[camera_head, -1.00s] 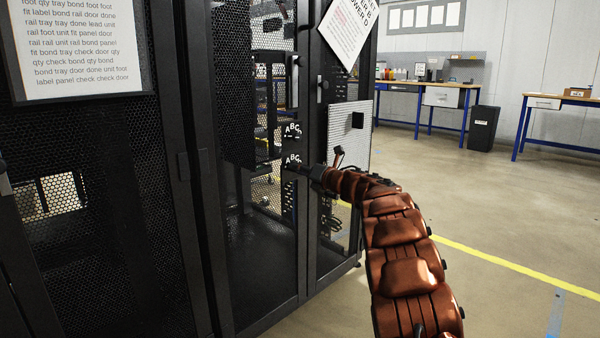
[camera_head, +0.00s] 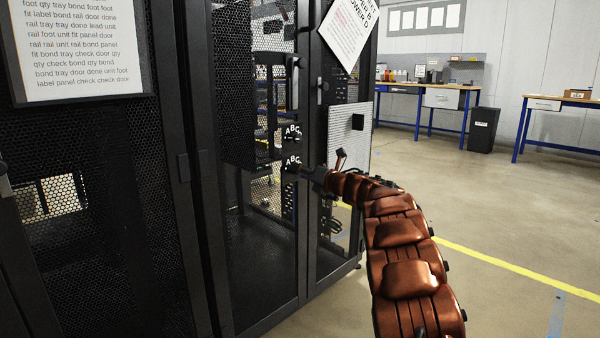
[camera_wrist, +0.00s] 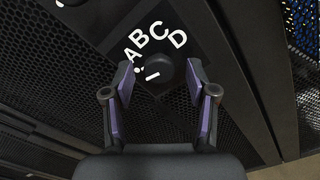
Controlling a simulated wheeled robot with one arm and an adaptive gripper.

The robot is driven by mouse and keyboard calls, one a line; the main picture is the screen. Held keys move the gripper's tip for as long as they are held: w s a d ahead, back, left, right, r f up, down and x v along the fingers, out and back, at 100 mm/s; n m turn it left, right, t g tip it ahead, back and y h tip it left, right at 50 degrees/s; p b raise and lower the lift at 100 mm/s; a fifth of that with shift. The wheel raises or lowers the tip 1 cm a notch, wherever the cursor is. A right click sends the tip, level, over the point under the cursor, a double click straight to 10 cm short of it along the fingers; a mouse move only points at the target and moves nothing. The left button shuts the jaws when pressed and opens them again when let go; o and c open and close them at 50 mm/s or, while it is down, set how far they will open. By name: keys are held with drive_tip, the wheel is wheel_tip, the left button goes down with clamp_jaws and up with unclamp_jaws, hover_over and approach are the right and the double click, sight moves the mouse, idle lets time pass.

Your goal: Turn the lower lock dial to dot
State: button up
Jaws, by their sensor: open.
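The lower lock dial (camera_wrist: 158,74) is a dark round knob on a black plate, seen in the wrist view. White letters A, B, C and D arc above it, with a white dot near the A and a white pointer mark at the knob's lower left. My gripper (camera_wrist: 158,75) is open, with one purple-padded finger on each side of the knob; I cannot tell whether they touch it. In the head view the lower lock plate (camera_head: 291,161) is at the end of my arm, and my gripper (camera_head: 302,170) partly hides it. The upper lock plate (camera_head: 292,132) is just above.
The black mesh rack door (camera_head: 255,290) surrounds the locks, with a door handle (camera_head: 294,82) above them. A paper sign (camera_head: 347,30) hangs at upper right. Workbenches (camera_head: 440,87) and a dark bin (camera_head: 483,130) stand far back; the floor on the right is clear.

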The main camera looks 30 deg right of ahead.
drive_tip(key=v, duration=1.1)
drive_tip(key=shift+s, duration=0.1)
wheel_tip(320, 180, up, 16)
drive_tip(key=m+h+p, duration=0.8)
drive_tip(key=m+p, duration=0.2)
drive_tip(key=p, duration=0.2)
drive_tip(key=s+a+r+m+g+h+p, duration=0.2)
drive_tip(key=s+r+m+g+h+p, duration=0.25)
drive_tip(key=s+r+m+p, duration=0.35)
drive_tip(key=s+a+r+m+g+y+p, duration=0.1)
drive_tip(key=s+a+m+g+y+p, duration=0.3)
drive_tip(key=s+a+p, duration=0.9)
drive_tip(key=s+a+r+m+g+y+p, duration=0.1)
drive_tip(key=s+a+m+g+y+p, duration=0.3)
drive_tip(key=s+a, duration=1.7)
drive_tip(key=s+m+g+p, duration=0.5)
drive_tip(key=s+g+p, duration=0.1)
drive_tip(key=p, duration=0.3)
drive_tip(key=shift+s+r+g, duration=0.15)
drive_tip(key=shift+s+g, duration=0.15)
drive_tip(key=shift+g, duration=0.15)
drive_tip(key=shift+y, duration=0.25)
